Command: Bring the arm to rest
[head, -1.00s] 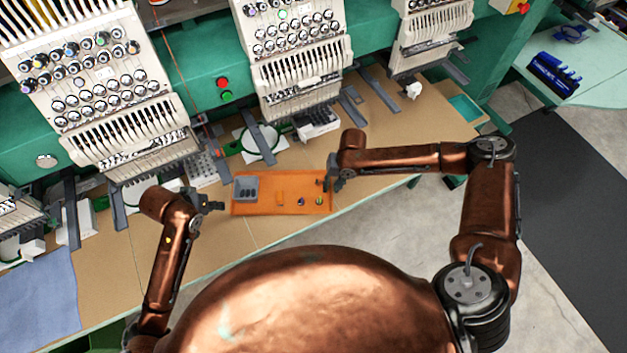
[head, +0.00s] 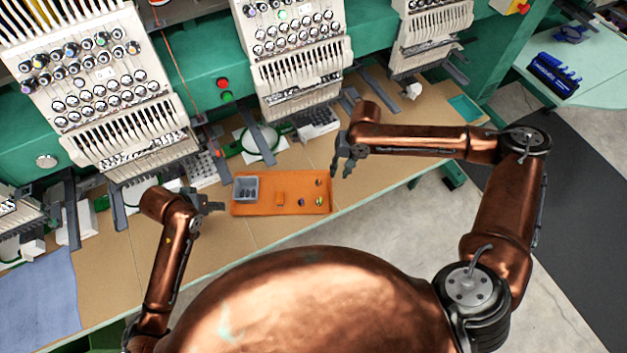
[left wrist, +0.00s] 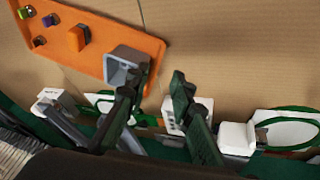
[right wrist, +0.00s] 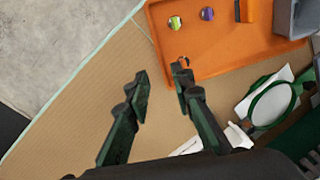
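My right gripper (head: 342,172) is right of the orange tray (head: 270,208), apart from it and above the table. In the right wrist view its two fingers (right wrist: 160,82) stand apart with nothing between them. My left gripper (head: 218,206) is just left of the tray. In the left wrist view its fingers (left wrist: 160,82) are spread and empty, with one finger overlapping the grey bin (left wrist: 122,64). The bin stands at the tray's left end with dark items inside. An orange block (head: 281,199) and several small striped pieces (right wrist: 207,14) lie on the tray.
Embroidery machine heads (head: 300,80) line the back of the brown table (head: 280,236). Dark arms and green hoops (head: 260,142) reach out over it. A blue cloth (head: 40,295) lies at the left. The table right of the tray is largely clear.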

